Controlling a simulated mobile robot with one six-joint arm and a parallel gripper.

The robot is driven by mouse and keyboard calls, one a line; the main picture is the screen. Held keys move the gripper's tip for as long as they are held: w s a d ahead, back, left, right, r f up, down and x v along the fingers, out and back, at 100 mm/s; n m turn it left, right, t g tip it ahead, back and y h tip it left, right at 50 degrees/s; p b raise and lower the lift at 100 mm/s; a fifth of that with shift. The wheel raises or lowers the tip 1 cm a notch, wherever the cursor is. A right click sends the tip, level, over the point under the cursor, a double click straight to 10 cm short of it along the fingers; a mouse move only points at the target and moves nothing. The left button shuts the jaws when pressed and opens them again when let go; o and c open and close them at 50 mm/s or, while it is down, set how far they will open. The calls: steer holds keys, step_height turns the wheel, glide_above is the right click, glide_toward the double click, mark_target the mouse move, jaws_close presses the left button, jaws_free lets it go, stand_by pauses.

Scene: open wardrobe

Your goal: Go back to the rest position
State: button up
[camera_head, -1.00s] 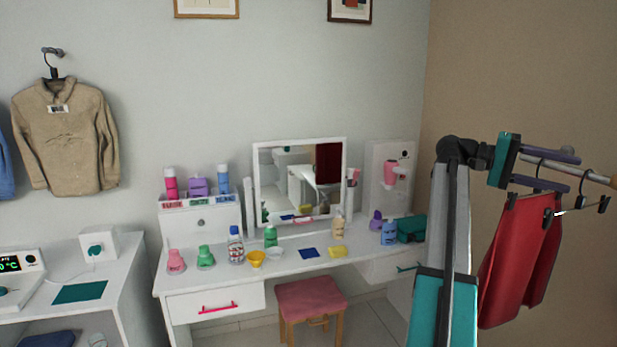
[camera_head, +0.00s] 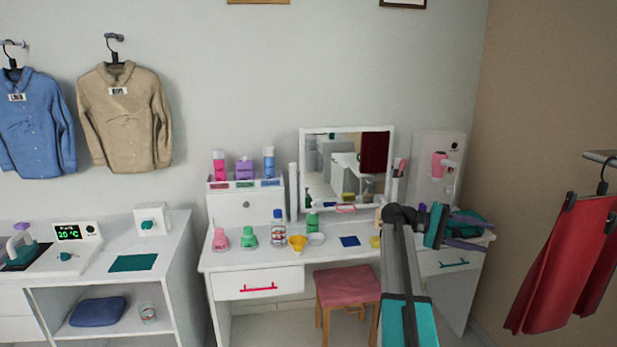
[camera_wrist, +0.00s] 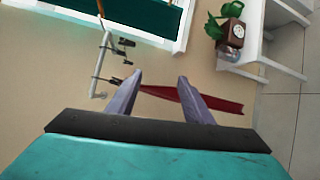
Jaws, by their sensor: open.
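My gripper (camera_head: 474,231) is open and empty, held in front of the right end of the white vanity table in the head view. Its two purple-grey fingers also show spread apart in the wrist view (camera_wrist: 156,92). The red garment (camera_head: 568,262) hangs by clips from a hanger at the far right, apart from my gripper. In the wrist view, part of the red garment (camera_wrist: 222,102) shows beyond the fingers, near a rail with dark clips (camera_wrist: 104,62).
The vanity table (camera_head: 225,262) holds several bottles, a yellow bowl (camera_head: 297,243) and a mirror (camera_head: 347,168). A pink stool (camera_head: 347,287) stands before it. A white counter (camera_head: 178,240) stands left, below hanging blue (camera_head: 36,125) and tan (camera_head: 127,115) shirts. My arm hides part of the vanity's right side.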

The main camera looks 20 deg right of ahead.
steer(key=w+a+f+n+t, duration=0.25)
steer(key=a+f, duration=0.45)
steer(key=f, duration=0.4)
steer(key=w+a+f+n+t, duration=0.2)
steer(key=w+a+f+n, duration=0.3)
steer(key=f, duration=0.7)
steer(key=s+a+f+n+t+y, duration=0.1)
steer(key=s+a+f, duration=0.2)
steer(key=a+f, duration=1.3)
steer(key=s+a+f+n+y, duration=0.1)
steer(key=s+a+f+y, duration=0.1)
steer(key=s+a+f, duration=0.7)
steer(key=s+a+f+n+y, duration=0.2)
steer(key=s+a+f, duration=0.3)
steer(key=a+f, duration=0.4)
steer(key=s+a+f+m+y, duration=0.2)
steer(key=s+a+f+y, duration=0.1)
steer(key=a, duration=0.4)
steer(key=s+a+f+m+y, duration=0.2)
steer(key=s+a+f+y, duration=0.1)
steer(key=s+a, duration=0.3)
steer(key=shift+s+a+f+t+y, duration=0.3)
steer(key=shift+a+f+t+y, duration=0.1)
steer(key=shift+a+f+t, duration=0.05)
